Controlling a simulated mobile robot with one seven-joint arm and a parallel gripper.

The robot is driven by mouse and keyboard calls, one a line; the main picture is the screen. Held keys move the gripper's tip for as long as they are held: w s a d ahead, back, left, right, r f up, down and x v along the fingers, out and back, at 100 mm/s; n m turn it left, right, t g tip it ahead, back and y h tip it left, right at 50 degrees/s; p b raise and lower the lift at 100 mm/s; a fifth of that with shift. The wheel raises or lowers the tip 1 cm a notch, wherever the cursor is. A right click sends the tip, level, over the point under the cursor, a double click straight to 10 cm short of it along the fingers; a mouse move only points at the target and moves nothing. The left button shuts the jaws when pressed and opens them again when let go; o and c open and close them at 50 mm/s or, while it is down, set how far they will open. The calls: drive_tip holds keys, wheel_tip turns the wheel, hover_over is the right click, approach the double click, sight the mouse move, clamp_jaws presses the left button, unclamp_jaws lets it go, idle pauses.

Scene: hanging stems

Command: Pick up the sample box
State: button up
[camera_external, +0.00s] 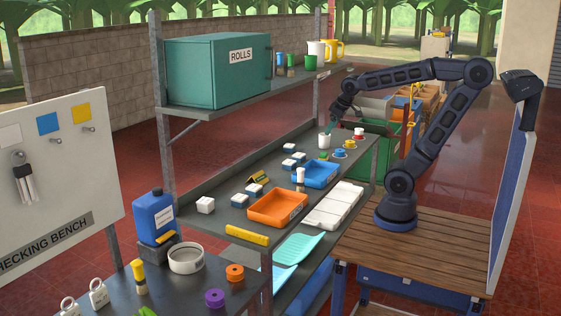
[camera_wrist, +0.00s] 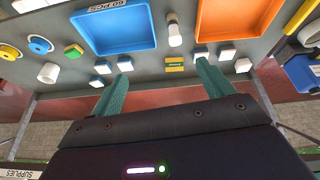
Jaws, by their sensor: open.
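Several small white boxes with dark blue sides stand on the middle shelf, one (camera_external: 252,189) behind the orange tray and others further along (camera_external: 290,163). In the wrist view, white boxes show ahead of my fingers, one near the left finger (camera_wrist: 125,64) and others near the right finger (camera_wrist: 226,52). I cannot tell which is the sample box; no label on them is readable. My gripper (camera_external: 333,120) is above the far end of the shelf, apart from the boxes. Its teal fingers (camera_wrist: 163,75) are wide apart, with nothing held between them.
A blue tray (camera_external: 336,178) and an orange tray (camera_external: 303,211) lie along the shelf's front. A white bottle (camera_external: 300,176) stands between them. A white cup (camera_external: 324,142) stands near my gripper. The upper shelf with a teal cabinet (camera_external: 190,75) overhangs the back.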

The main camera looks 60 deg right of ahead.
drive_tip(key=w+a+f+n, duration=0.1)
drive_tip(key=w+a, duration=0.2)
drive_tip(key=w, duration=0.5)
drive_tip(key=w+a+f+n, duration=0.1)
drive_tip(key=w+a, duration=0.1)
drive_tip(key=w, duration=0.5)
drive_tip(key=m, duration=0.1)
hover_over(205, 200)
drive_tip(key=s+d, duration=0.1)
drive_tip(key=s, duration=0.3)
wheel_tip(205, 200, down, 17)
drive_tip(key=shift+m+y, duration=0.3)
drive_tip(key=shift+y, duration=0.1)
drive_tip(key=x, duration=0.5)
drive_tip(key=shift+s+f, duration=0.1)
drive_tip(key=shift+f, duration=0.3)
drive_tip(key=shift+a+x, duration=0.1)
drive_tip(key=shift+x, duration=1.25)
drive_tip(key=shift+a+x, duration=0.15)
drive_tip(key=shift+x, duration=1.2)
drive_tip(key=shift+r, duration=0.1)
drive_tip(key=c, duration=1.1)
